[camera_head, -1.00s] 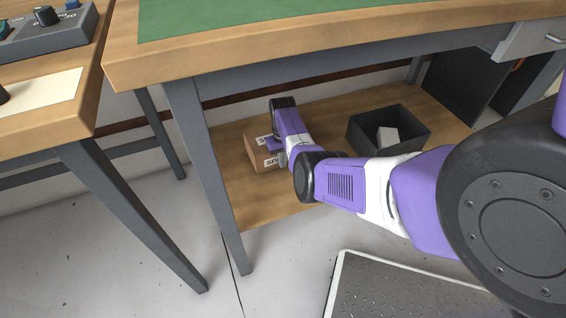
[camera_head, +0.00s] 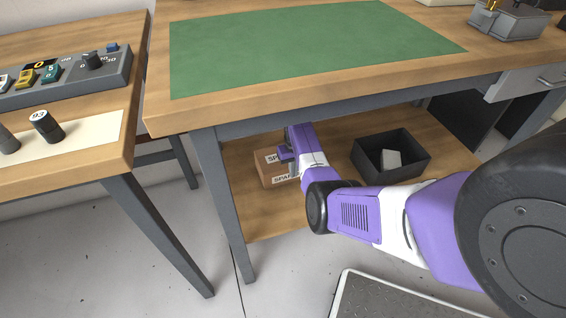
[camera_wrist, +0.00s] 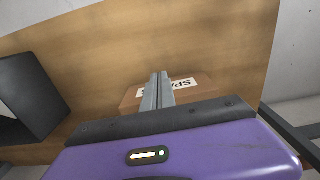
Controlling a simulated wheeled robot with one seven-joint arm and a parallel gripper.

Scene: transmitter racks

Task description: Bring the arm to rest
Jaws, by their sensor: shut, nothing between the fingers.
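My purple and white arm (camera_head: 357,211) reaches from the right under the workbench, toward its lower wooden shelf. My gripper (camera_wrist: 158,80) is shut and empty in the wrist view, its two grey fingers together. It is in front of a brown cardboard box (camera_wrist: 133,101) with a white label whose text is partly covered by the fingers. The box also shows in the head view (camera_head: 271,170), behind the arm's end, on the lower shelf (camera_head: 243,211). I cannot tell whether the fingertips touch the box. In the head view the fingers are mostly hidden.
A black open bin (camera_head: 412,172) with a pale block (camera_head: 391,160) inside stands right of the box. The bench top with a green mat (camera_head: 300,45) is above the arm. Grey legs (camera_head: 222,205) stand left. A treaded platform (camera_head: 385,300) lies on the floor.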

